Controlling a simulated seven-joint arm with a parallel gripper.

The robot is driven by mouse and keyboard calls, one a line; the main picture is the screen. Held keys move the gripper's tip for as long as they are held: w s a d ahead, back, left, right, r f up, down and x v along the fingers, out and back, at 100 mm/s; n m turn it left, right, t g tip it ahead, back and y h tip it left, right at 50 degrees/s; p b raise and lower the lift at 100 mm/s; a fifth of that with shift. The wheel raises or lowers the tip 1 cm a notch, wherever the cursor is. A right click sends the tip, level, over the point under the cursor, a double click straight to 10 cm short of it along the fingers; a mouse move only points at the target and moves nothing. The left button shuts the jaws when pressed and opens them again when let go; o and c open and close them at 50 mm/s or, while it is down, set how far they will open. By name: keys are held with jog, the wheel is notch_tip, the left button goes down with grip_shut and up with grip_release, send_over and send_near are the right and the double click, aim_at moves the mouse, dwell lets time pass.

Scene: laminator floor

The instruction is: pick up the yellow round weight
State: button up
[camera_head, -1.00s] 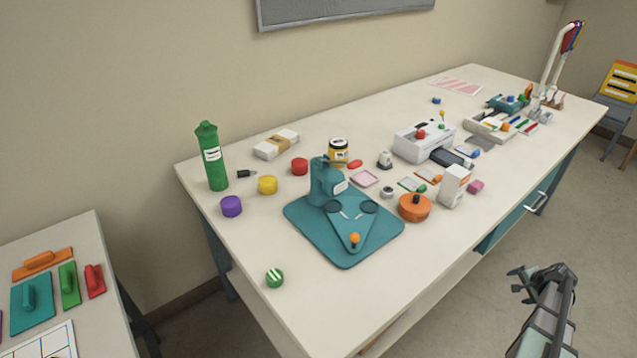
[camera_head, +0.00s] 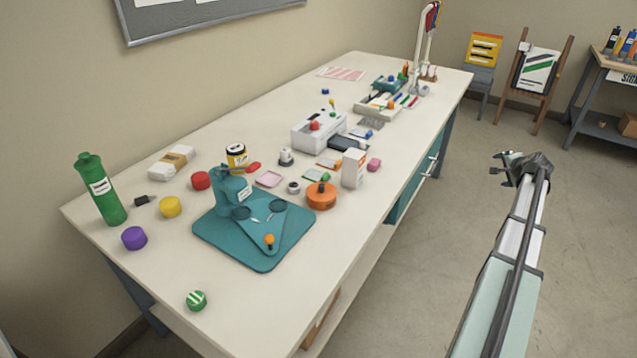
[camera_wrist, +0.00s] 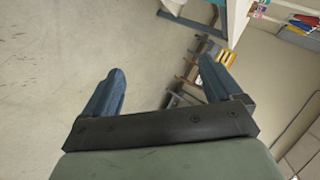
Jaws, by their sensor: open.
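The yellow round weight (camera_head: 170,207) is a short cylinder standing on the left part of the white table (camera_head: 330,280). A red round weight (camera_head: 201,180) stands behind it to the right and a purple one (camera_head: 134,238) in front of it to the left. My gripper (camera_head: 500,163) is out over the floor, right of the table and far from the yellow weight. In the wrist view my gripper's two fingers (camera_wrist: 160,85) are spread apart with nothing between them. The yellow weight is not in the wrist view.
A green bottle (camera_head: 102,190), a small black object (camera_head: 141,201) and a wrapped white block (camera_head: 172,162) stand near the weight. A teal press (camera_head: 232,192) on its base stands to the right. A green striped ball (camera_head: 197,300) lies at the front.

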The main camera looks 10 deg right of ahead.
jog(key=w+a+r+y, duration=0.2)
jog(key=w+a+r, duration=0.1)
jog(key=w+a, duration=0.85)
jog(key=w+a+r+y, duration=0.2)
jog(key=w+a, duration=0.3)
jog(key=a, duration=0.9)
jog(key=w+a+r+n+g+y, duration=0.15)
jog(key=w+a, duration=0.25)
jog(key=a, duration=0.9)
jog(key=w+a+r+t+y, duration=0.15)
jog(key=w+a, duration=0.35)
jog(key=a, duration=0.9)
jog(key=m+g, duration=0.4)
jog(key=g, duration=0.5)
send_near(169, 201)
jog(key=x, duration=0.6)
jog(key=shift+w+a, duration=0.1)
jog(key=shift+w, duration=0.25)
jog(key=shift+s+x, duration=0.15)
jog(key=shift+x, duration=1.15)
jog(key=shift+s+x, duration=0.15)
jog(key=shift+x, duration=1.15)
